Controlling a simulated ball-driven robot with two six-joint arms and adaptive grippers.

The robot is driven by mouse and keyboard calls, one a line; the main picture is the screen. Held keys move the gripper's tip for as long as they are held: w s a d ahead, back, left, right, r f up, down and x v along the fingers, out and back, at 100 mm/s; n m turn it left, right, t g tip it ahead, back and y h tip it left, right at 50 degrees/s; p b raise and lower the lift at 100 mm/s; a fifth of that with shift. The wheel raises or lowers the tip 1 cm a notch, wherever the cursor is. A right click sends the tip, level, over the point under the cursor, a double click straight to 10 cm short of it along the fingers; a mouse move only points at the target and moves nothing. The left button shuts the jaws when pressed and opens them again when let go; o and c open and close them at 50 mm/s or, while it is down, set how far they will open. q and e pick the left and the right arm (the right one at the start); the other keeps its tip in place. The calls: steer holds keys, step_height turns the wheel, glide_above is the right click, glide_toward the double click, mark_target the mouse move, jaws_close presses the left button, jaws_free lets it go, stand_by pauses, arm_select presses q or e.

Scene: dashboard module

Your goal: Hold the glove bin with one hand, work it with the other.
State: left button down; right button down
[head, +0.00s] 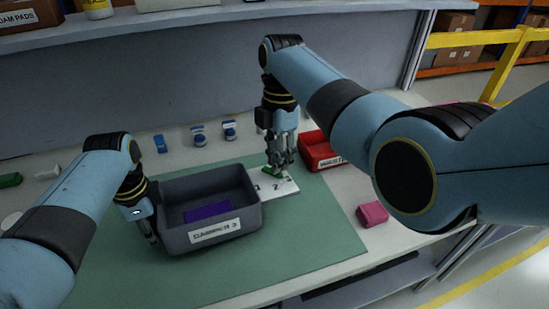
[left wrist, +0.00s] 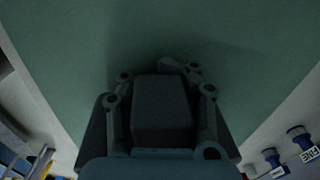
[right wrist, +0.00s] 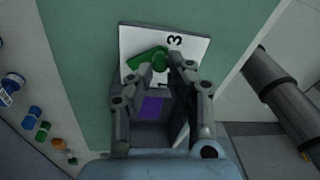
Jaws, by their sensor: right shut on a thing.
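The glove bin looks to be the dark grey open bin (head: 188,245) on the green mat. It stands upright with a white label on its front wall and a purple block (head: 207,212) inside; the block also shows in the right wrist view (right wrist: 151,107). My left gripper (head: 152,238) points down close beside the bin's left wall; whether it touches or grips it is hidden. My right gripper (head: 279,168) points down behind the bin, shut on a small green piece (head: 271,172) at the white numbered card (head: 287,188). The green piece also shows in the right wrist view (right wrist: 146,57).
A red labelled bin (head: 318,158) stands right of the card. A pink block (head: 373,213) lies near the right table edge. Small blue items (head: 229,130) stand along the back. A shelf (head: 200,15) overhangs the rear. The mat's front right is clear.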

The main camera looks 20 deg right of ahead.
arm_select(q)
steer(key=shift+s+f, duration=0.1)
steer(key=shift+s, duration=0.05)
arm_select(e)
steer(key=shift+w+d+r+n, duration=0.1)
steer(key=shift+w+n, duration=0.2)
steer(key=shift+n, duration=0.3)
steer(key=c, duration=1.4)
jaws_free()
steer(key=shift+c, duration=0.2)
steer(key=shift+o, duration=0.9)
step_height(320, 180, up, 12)
steer(key=w+d, duration=0.1)
steer(key=shift+w, duration=0.2)
arm_select(q)
steer(key=c, duration=2)
jaws_free()
steer(key=o, duration=1)
